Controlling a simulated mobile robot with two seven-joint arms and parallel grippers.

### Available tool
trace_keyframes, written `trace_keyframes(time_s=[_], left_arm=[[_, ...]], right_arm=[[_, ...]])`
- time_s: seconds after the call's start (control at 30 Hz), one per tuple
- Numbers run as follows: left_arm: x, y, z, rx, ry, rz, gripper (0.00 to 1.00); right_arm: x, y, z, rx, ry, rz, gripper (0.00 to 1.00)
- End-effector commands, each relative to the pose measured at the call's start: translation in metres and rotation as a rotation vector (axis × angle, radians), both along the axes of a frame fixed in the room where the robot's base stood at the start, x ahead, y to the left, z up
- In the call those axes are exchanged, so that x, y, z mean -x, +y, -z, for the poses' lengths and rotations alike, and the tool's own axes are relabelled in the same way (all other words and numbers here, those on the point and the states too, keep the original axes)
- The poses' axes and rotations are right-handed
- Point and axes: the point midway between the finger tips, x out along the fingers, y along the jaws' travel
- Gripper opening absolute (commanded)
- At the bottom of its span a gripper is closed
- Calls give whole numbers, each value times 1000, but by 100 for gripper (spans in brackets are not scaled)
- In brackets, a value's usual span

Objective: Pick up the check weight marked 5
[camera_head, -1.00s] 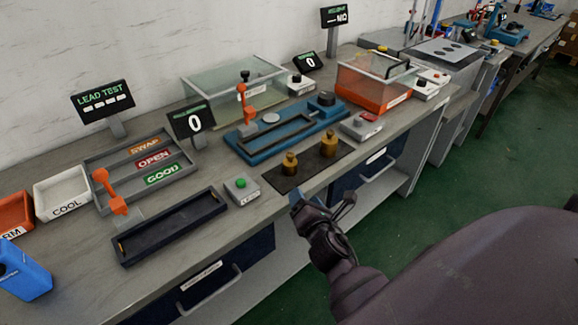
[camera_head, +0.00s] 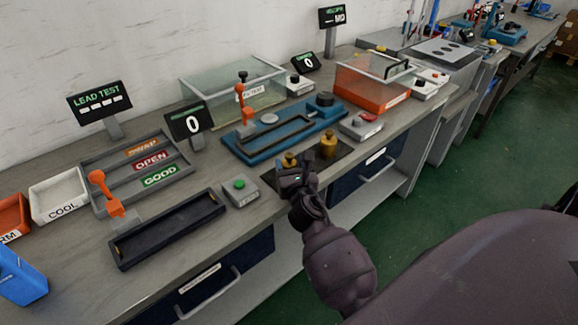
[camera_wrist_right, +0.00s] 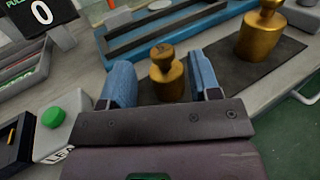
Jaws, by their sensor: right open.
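Two brass check weights with knobs stand upright on a dark mat (camera_head: 342,160) near the bench's front edge. The smaller weight (camera_head: 289,159) is on the left, partly hidden by my gripper. The larger weight (camera_head: 328,144) is to its right. My right gripper (camera_head: 297,175) is open at the front of the smaller weight. In the right wrist view, the smaller weight (camera_wrist_right: 168,80) stands between the two blue fingers (camera_wrist_right: 161,72), with gaps at both sides. The larger weight (camera_wrist_right: 260,36) is outside the right finger. I cannot read their markings. My left gripper is not seen.
A box with a green button (camera_head: 239,192) and a dark empty tray (camera_head: 168,230) lie left of the mat. A blue fixture (camera_head: 250,150) is behind it. A grey box with a red switch (camera_head: 360,125) stands behind and right of the weights.

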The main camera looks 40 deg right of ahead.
Motion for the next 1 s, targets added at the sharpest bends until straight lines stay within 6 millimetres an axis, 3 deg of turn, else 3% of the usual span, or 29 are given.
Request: trace_keyframes(time_s=[0.4,0.73,1.0], left_arm=[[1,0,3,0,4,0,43],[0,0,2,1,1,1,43],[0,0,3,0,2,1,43]], right_arm=[[-41,-21,1,0,0,0,57],[-46,-23,0,0,0,0,57],[-46,-23,0,-1,0,0,17]])
